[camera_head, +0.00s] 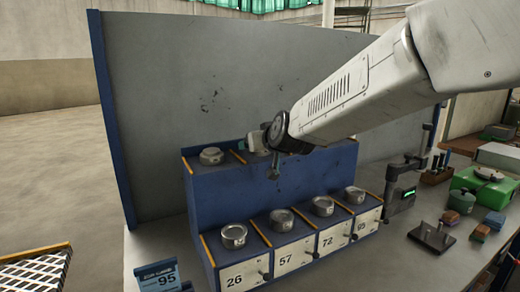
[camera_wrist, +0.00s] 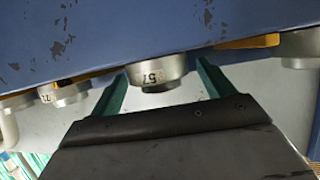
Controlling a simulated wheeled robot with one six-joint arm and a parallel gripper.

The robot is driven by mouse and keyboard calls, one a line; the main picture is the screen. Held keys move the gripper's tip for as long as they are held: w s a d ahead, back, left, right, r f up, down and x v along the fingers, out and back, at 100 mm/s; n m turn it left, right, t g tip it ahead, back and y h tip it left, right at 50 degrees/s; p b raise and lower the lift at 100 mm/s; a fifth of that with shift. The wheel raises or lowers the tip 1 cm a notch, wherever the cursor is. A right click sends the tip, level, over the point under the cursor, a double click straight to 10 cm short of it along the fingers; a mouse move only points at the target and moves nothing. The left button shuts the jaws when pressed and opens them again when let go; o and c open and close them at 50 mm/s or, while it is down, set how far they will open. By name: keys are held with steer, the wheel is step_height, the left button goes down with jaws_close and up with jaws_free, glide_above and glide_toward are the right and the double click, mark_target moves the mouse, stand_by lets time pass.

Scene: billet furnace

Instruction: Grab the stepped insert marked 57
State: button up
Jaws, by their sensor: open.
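In the head view an insert (camera_head: 281,219) sits on the rack above the label 57. My gripper (camera_wrist: 160,70) is open, its two green fingers on either side of the insert in the wrist picture, with gaps visible; depth to it is unclear. In the head view my gripper (camera_head: 273,170) hangs above the front row.
The blue rack (camera_head: 270,182) has similar inserts at labels 26 (camera_head: 233,236), 72 (camera_head: 322,206) and 95 (camera_head: 355,195), with orange dividers between them. Another insert (camera_head: 211,155) stands on the upper step. A grey panel (camera_head: 215,75) rises behind. A stand (camera_head: 405,190) is to the right.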

steer(key=c, duration=1.4)
steer(key=shift+r, duration=0.1)
steer(key=shift+c, duration=0.6)
